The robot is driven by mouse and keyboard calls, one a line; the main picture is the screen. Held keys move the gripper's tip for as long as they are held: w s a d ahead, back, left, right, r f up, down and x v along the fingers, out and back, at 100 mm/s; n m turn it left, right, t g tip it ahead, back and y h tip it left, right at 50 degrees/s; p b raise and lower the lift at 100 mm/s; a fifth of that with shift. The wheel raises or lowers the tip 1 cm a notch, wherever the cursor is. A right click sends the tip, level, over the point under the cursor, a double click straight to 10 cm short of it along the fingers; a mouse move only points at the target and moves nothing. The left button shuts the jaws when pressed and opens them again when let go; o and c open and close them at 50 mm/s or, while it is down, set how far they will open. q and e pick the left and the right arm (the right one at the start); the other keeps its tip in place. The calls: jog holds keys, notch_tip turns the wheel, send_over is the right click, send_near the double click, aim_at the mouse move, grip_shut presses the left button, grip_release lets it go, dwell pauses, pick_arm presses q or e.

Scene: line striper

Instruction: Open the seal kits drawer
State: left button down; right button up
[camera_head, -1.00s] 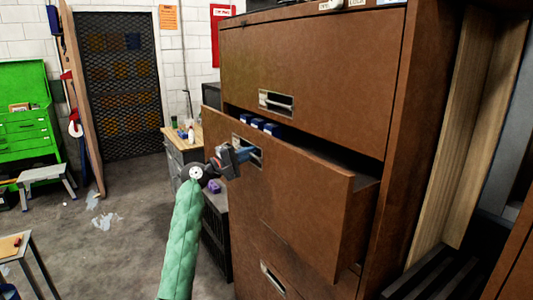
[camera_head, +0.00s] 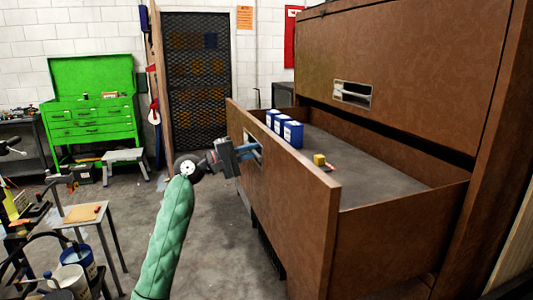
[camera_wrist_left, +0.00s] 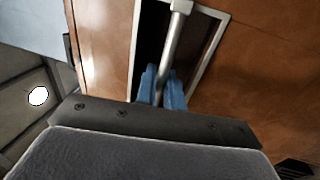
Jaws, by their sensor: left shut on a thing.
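The brown drawer (camera_head: 300,205) in the head view is pulled well out of the brown cabinet (camera_head: 415,65). Several blue boxes (camera_head: 292,134), a small yellow block (camera_head: 319,159) and a small red and white item (camera_head: 330,168) are inside it. My left gripper (camera_head: 256,149) is at the drawer's front, shut on its handle. In the left wrist view, the blue fingers (camera_wrist_left: 162,88) close around the metal handle bar (camera_wrist_left: 174,45) in its recessed frame. No label for seal kits is readable. My right gripper is out of view.
The closed drawer above has its own recessed handle (camera_head: 352,94). A green tool chest (camera_head: 92,112) and a grey step stool (camera_head: 126,160) stand at the back left. A small table (camera_head: 85,213) and buckets (camera_head: 74,280) are at the lower left. Floor between is mostly clear.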

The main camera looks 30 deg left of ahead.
pick_arm(q)
jog(key=shift+s+a+f, duration=0.15)
jog(key=shift+s+a, duration=0.05)
jog(key=shift+s, duration=0.1)
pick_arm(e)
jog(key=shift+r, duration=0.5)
pick_arm(q)
jog(key=c, duration=1.6)
grip_release()
